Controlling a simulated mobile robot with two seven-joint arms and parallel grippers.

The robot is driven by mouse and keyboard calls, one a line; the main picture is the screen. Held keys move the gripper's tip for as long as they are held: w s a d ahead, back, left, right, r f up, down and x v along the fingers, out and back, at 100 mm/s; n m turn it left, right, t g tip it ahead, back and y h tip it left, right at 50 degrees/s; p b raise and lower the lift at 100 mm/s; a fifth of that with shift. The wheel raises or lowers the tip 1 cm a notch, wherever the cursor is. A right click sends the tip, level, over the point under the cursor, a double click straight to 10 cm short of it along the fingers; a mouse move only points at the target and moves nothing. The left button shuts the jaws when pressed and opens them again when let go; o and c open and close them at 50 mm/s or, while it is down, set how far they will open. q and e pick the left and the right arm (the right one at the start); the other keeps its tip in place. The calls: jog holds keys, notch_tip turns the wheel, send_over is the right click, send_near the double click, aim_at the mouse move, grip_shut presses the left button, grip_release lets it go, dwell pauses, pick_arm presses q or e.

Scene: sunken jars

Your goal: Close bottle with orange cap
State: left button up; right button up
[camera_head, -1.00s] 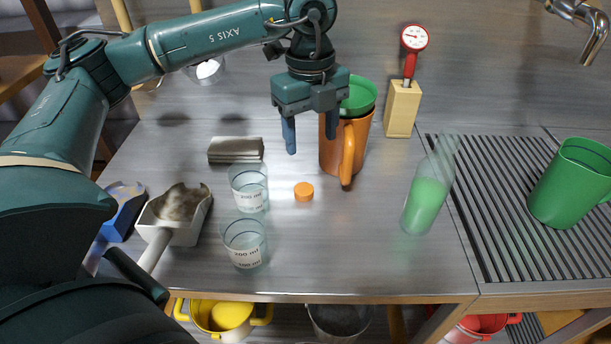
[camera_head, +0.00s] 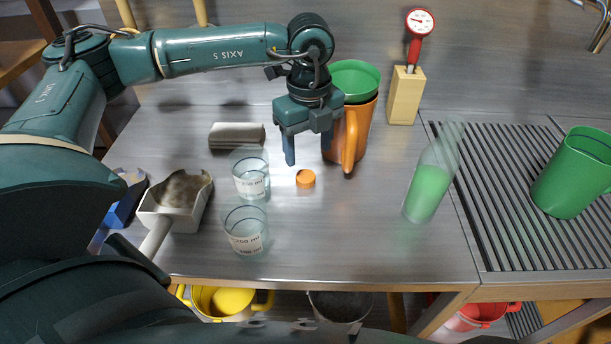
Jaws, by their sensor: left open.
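The orange cap (camera_head: 306,179) lies on the metal worktop, right of the glass beakers. The clear bottle (camera_head: 428,187) holds green liquid and stands tilted in the picture, near the left edge of the slatted drain area; I see no cap on its faint top. My left gripper (camera_head: 308,158) points down with its two fingers apart, empty. It hangs above and just behind the orange cap, in front of the orange jug, and does not appear to touch the cap. My right gripper is not in view.
An orange jug (camera_head: 352,138) with a green funnel (camera_head: 356,80) stands close behind my left gripper. Two beakers (camera_head: 250,175) (camera_head: 245,231) stand left of the cap. A scoop (camera_head: 176,200), a thermometer block (camera_head: 405,96) and a green jug (camera_head: 575,175) surround clear worktop.

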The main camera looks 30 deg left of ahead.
aim_at(306, 176)
pick_arm(q)
jog(key=shift+f, duration=0.4)
jog(key=f, duration=0.5)
jog(key=shift+s+f, duration=0.1)
jog(key=shift+s, duration=0.3)
jog(key=shift+c, duration=0.4)
jog(key=c, duration=1)
jog(key=shift+o, duration=0.2)
notch_tip(306, 176, up, 10)
